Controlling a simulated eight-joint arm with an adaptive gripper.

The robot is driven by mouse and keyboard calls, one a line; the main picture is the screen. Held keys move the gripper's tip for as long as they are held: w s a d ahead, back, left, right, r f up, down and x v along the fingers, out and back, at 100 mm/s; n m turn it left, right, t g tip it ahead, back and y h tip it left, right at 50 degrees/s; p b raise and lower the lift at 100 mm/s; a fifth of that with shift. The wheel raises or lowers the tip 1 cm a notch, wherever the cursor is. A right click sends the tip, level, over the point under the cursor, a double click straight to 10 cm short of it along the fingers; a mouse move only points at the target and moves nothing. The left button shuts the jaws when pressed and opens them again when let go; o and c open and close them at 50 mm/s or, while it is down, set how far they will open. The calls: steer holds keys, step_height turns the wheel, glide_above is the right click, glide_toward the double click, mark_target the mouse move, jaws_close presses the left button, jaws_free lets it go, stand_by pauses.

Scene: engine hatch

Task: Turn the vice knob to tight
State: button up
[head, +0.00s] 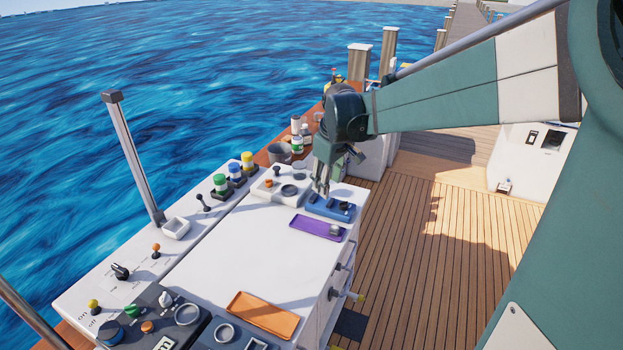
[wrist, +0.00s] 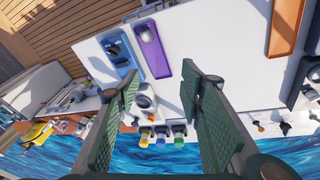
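I cannot tell for certain which control is the vice knob. A black knob (head: 120,271) with small labels around it sits on the left of the white bench. My gripper (head: 321,188) points down near the back of the bench, by the blue tray. In the wrist view its two fingers (wrist: 160,75) are wide apart with nothing held between them. A small grey unit with a round dark part (wrist: 145,100) shows beyond the fingers.
A metal post (head: 133,158) stands there. The bench middle is clear.

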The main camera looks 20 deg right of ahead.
steer(key=w+d+f+n+g+p, duration=0.2)
steer(key=w+d+f, duration=0.55)
steer(key=w, duration=0.35)
steer(key=n+g+p, duration=0.1)
steer(key=n+p, duration=0.1)
glide_above(344, 202)
steer(key=shift+y, duration=0.3)
steer(key=f, duration=0.9)
steer(key=shift+a+f, duration=0.2)
steer(key=shift+f, duration=0.05)
steer(key=shift+w+d+f, duration=0.2)
steer(key=shift+f, duration=0.1)
steer(key=shift+f, duration=3.9)
steer(key=c, duration=0.9)
